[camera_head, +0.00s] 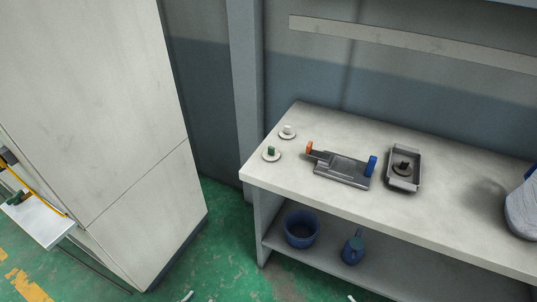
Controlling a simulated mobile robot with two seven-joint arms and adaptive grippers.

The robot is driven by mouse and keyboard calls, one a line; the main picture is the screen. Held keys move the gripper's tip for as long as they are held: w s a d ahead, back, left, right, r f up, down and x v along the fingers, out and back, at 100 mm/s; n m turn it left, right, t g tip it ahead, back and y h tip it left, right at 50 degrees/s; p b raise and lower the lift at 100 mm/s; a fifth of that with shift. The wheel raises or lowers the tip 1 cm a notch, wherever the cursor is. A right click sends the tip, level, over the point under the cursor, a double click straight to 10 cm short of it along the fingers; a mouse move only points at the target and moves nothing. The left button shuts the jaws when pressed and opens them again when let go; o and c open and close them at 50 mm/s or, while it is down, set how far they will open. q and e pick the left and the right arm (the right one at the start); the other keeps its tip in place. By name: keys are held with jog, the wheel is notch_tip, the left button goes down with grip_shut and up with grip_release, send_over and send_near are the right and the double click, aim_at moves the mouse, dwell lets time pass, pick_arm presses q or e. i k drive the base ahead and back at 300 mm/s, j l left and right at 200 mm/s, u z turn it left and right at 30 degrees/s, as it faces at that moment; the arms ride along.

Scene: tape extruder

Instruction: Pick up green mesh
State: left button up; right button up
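A small green upright piece (271,150) stands on a round pale disc near the left end of the workbench; it is the likeliest green mesh, but it is too small to make out any mesh. Another dark green item (16,198) lies on a small white side table at the far left edge, partly cut off. Neither of my grippers is recognisable in the head view. Two small pale slivers show at the bottom edge, and I cannot tell what they are.
The workbench (340,228) also bears a white piece on a disc (287,132), a grey fixture (343,170) with orange and blue ends, and a metal tray (404,185) holding a dark round part. Blue containers sit on the lower shelf. A tall cabinet (100,100) stands left.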

aim_at(271, 156)
jog(key=i+j, duration=0.35)
jog(key=i+j+z, duration=0.25)
jog(key=j, duration=0.35)
jog(key=i+j+z, duration=0.15)
jog(key=i+j, duration=0.1)
jog(key=j, duration=0.05)
